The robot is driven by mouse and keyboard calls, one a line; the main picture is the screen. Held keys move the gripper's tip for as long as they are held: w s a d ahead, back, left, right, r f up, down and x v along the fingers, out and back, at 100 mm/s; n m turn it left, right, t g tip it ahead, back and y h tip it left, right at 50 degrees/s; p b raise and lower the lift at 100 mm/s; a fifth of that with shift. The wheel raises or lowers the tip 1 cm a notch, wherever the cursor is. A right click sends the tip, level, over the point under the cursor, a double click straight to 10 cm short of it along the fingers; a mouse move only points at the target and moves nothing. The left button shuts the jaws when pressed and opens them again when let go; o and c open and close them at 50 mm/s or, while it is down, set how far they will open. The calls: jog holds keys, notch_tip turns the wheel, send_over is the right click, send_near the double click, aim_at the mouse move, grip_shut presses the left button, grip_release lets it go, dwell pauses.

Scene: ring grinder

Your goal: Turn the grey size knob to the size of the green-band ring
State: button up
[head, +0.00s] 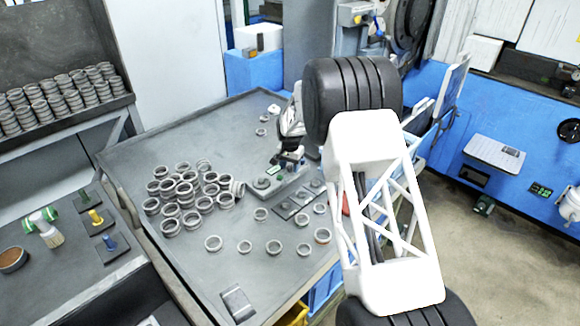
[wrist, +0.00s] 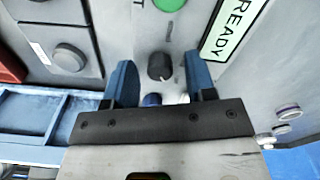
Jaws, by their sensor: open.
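The dark grey knob (wrist: 160,66) stands on a light grey panel in the wrist view. My gripper (wrist: 161,77) is open, with one blue finger on each side of the knob and visible gaps to it. Whether the fingertips reach down to the knob's height I cannot tell. The knob's size marks cannot be read. In the head view my gripper (head: 289,158) is over the small grey machine (head: 270,184) on the table. Several grey rings (head: 213,243) lie loose on the table; I cannot make out a green band on any.
A green button (wrist: 168,4) and a READY display (wrist: 234,28) sit beyond the knob. A round grey part (wrist: 69,58) is on a plate at left. A heap of rings (head: 183,188) lies left of the machine on the table (head: 140,150).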

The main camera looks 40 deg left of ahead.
jog(key=shift+c, duration=0.5)
jog(key=c, duration=0.8)
jog(key=shift+c, duration=0.2)
jog(key=shift+n, duration=0.4)
jog(key=n, duration=1.1)
jog(key=shift+r, duration=0.1)
jog(key=o, duration=0.9)
